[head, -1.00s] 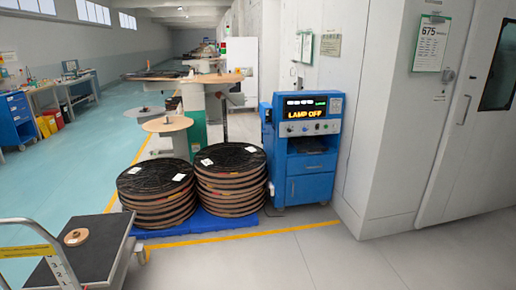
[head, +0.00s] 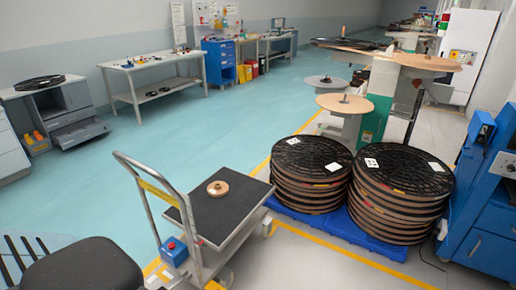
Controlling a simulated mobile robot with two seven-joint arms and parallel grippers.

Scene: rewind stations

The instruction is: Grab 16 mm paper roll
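A small tan, disc-shaped roll with a hub in its middle (head: 218,188) lies flat on the black top of a platform cart (head: 228,218) in the head view. It looks like a paper roll, but its width cannot be read from here. Neither of my grippers shows in the head view.
The cart's push handle (head: 150,190) rises on its left side. A black chair (head: 85,268) stands at the front left. Stacks of large black reels (head: 405,172) sit on a blue pallet behind the cart, beside a blue cabinet (head: 485,225). The teal floor (head: 200,125) is open.

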